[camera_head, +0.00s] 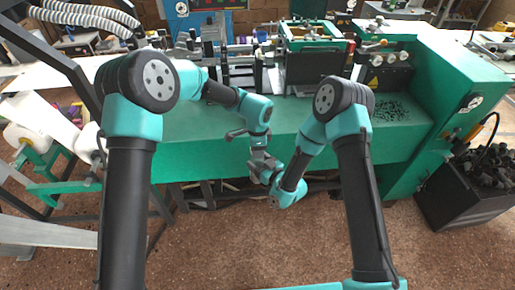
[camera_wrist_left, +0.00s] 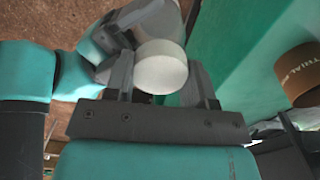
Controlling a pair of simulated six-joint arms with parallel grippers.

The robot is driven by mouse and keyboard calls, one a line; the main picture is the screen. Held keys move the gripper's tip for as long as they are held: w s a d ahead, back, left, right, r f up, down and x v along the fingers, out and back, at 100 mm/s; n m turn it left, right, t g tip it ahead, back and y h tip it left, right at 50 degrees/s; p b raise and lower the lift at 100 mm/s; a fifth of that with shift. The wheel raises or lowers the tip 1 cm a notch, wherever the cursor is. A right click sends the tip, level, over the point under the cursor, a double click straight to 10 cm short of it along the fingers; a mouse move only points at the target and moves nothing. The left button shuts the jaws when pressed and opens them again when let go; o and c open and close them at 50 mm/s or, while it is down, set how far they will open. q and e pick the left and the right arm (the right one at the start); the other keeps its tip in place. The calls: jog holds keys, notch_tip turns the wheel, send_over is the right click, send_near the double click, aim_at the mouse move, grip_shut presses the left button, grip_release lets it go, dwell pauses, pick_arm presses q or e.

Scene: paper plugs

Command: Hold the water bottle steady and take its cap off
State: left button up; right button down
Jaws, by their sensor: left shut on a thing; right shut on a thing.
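The water bottle appears in the left wrist view as a pale, off-white round piece (camera_wrist_left: 160,68) with a greyer pale part (camera_wrist_left: 160,20) beyond it. I cannot tell which part is the cap. My left gripper (camera_wrist_left: 160,88) is shut with its two fingers on either side of the near piece. My right gripper's dark fingers lie around the far part, reaching in from the upper left. In the head view my left gripper (camera_head: 260,155) points down and meets my right gripper (camera_head: 269,174) in front of the green machine. The bottle is mostly hidden there.
The green machine bench (camera_head: 200,150) runs close behind the grippers. Its taller block (camera_head: 450,90) stands at the right. A black bin (camera_head: 470,190) of dark pieces stands beside it. A brown roll with lettering (camera_wrist_left: 302,75) shows in the left wrist view. The floor in front is clear.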

pick_arm(q)
jog(key=shift+r, duration=0.6)
jog(key=shift+r, duration=0.35)
jog(key=shift+r, duration=0.1)
jog(key=shift+r, duration=1.95)
pick_arm(e)
jog(key=w+d+r+m+t+h, duration=0.2)
jog(key=w+d+r+m+h, duration=0.1)
jog(key=w+d+r+h, duration=0.2)
jog(key=w+d+r+m+t+h, duration=0.2)
jog(key=w+d+r, duration=0.4)
jog(key=d+r, duration=0.4)
jog(key=m+h, duration=0.1)
jog(key=h, duration=0.1)
jog(key=shift+d+r+m+h, duration=0.15)
jog(key=shift+d+m+h, duration=0.15)
jog(key=shift+m+h, duration=0.1)
